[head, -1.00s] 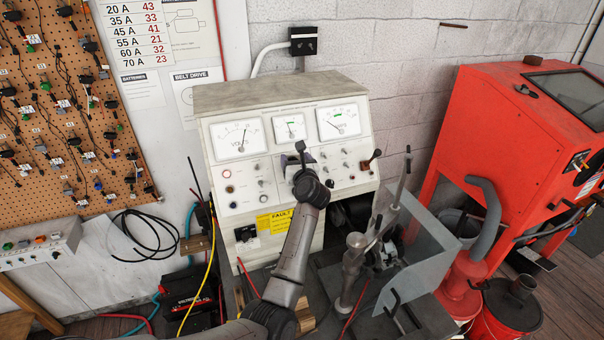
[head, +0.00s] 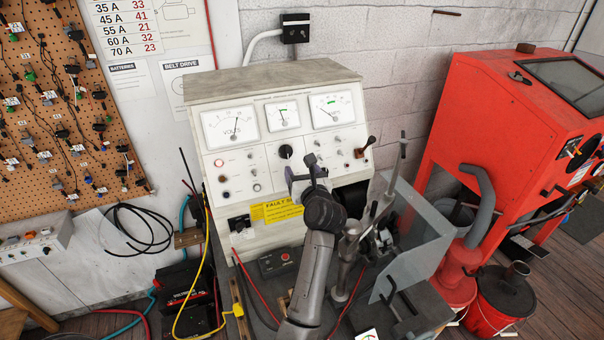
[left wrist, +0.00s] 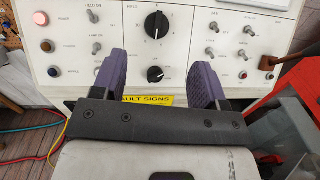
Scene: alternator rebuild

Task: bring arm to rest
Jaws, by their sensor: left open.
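My left gripper (head: 306,176) is in front of the lower half of the grey-white test bench panel (head: 235,165), with its arm coming up from the bottom of the head view. In the left wrist view its two purple fingers (left wrist: 162,85) are wide apart, with nothing between them but the panel behind. A black field knob (left wrist: 157,25) and a smaller black knob (left wrist: 155,74) show beyond the fingertips. The fingers look apart from the panel. The yellow fault sign (head: 277,211) is partly covered by the gripper. My right gripper is in neither view.
A clear shield (head: 415,245) and a clamp stand (head: 350,260) are close to the right of my arm. A red cabinet (head: 500,130) stands further right. A black battery (head: 188,295) and loose cables are at lower left. A pegboard (head: 60,110) hangs on the left wall.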

